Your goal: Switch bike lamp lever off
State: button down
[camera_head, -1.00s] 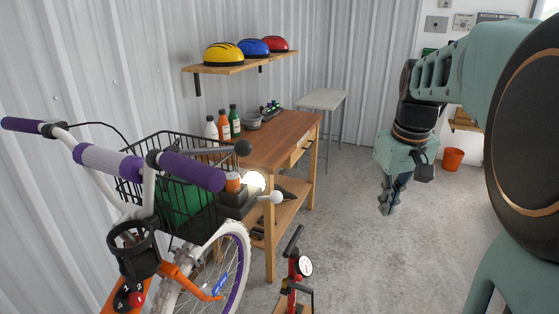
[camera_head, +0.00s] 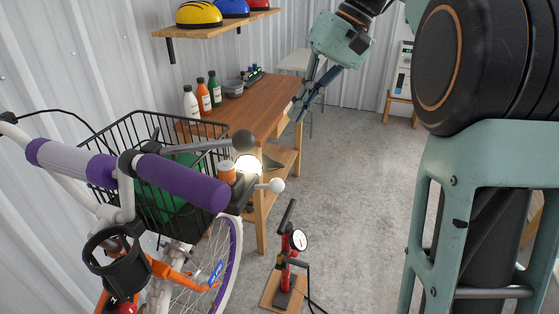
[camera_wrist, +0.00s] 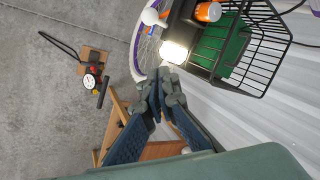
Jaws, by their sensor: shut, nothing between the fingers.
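The bike lamp (camera_head: 247,166) glows white at the front of the bike, beside the basket. A lever with a white ball end (camera_head: 276,185) sticks out to the right of the lamp. In the wrist view the lit lamp (camera_wrist: 173,50) is just beyond my fingertips, and the white ball (camera_wrist: 151,17) is at the top. My gripper (camera_head: 297,113) is shut and empty, above and beyond the lamp near the workbench in the head view. It also shows in the wrist view (camera_wrist: 165,82), apart from the lever.
The black wire basket (camera_head: 130,150) and purple handlebar grip (camera_head: 183,183) are left of the lamp. A wooden workbench (camera_head: 262,105) with bottles stands behind. A red floor pump (camera_head: 287,262) stands at lower right of the bike. Open floor (camera_head: 350,190) lies to the right.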

aim_at(269, 187)
jog(key=shift+f, duration=0.1)
jog(key=s+a+f+b, duration=0.1)
jog(key=s+a+f, duration=0.3)
jog(key=f, duration=0.6)
jog(key=shift+d, duration=0.1)
dwell(0.5)
jog(key=shift+s+d+f+y+b, duration=0.1)
jog(key=shift+s+f+y+b, duration=0.15)
jog(key=shift+b, duration=0.45)
